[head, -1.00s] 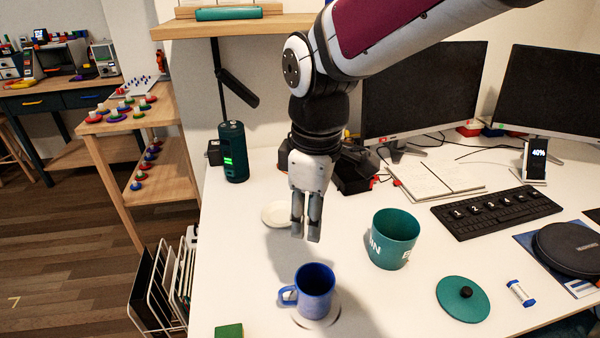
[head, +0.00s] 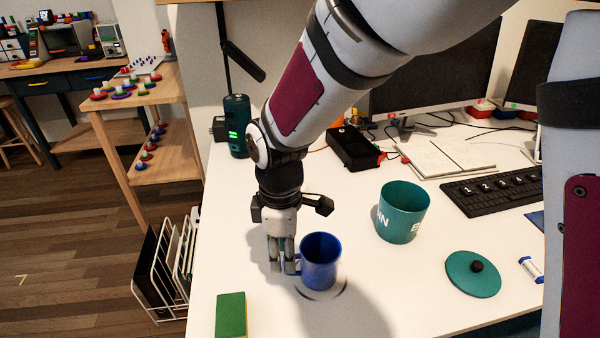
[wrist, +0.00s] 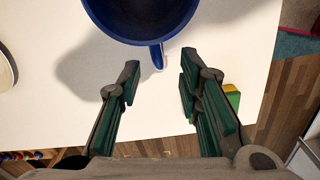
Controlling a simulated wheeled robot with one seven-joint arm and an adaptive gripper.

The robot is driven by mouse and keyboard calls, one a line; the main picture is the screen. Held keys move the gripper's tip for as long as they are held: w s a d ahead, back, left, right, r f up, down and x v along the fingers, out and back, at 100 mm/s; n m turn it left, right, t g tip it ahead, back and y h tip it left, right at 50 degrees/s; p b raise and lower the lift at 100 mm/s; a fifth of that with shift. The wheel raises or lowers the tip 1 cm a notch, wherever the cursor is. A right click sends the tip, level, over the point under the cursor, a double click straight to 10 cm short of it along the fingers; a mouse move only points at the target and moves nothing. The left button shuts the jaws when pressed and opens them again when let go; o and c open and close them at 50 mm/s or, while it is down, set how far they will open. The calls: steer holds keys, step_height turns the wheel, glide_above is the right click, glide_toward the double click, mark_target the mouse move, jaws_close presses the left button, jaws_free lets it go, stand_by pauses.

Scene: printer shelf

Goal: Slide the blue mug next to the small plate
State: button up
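The blue mug (head: 320,264) stands upright on the white desk, its handle facing left in the head view. A pale round patch with a dark edge shows at its base; I cannot tell what it is. My gripper (head: 282,268) is low beside the handle side of the mug. In the wrist view the mug (wrist: 140,18) is at the top and my gripper (wrist: 158,72) is open, with the handle just ahead, between the lines of the fingers. The small plate is hidden behind my arm in the head view; a pale round rim (wrist: 5,70) at the wrist view's left edge is probably it.
A teal bin (head: 402,213) stands right of the mug, with a teal lid (head: 472,274) in front of it. A green block (head: 230,314) lies near the desk's front left edge. A wire rack (head: 170,272) stands off the desk's left side.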

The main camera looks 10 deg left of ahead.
steer(key=shift+f+b, duration=0.3)
steer(key=shift+f, duration=1.65)
jaws_close()
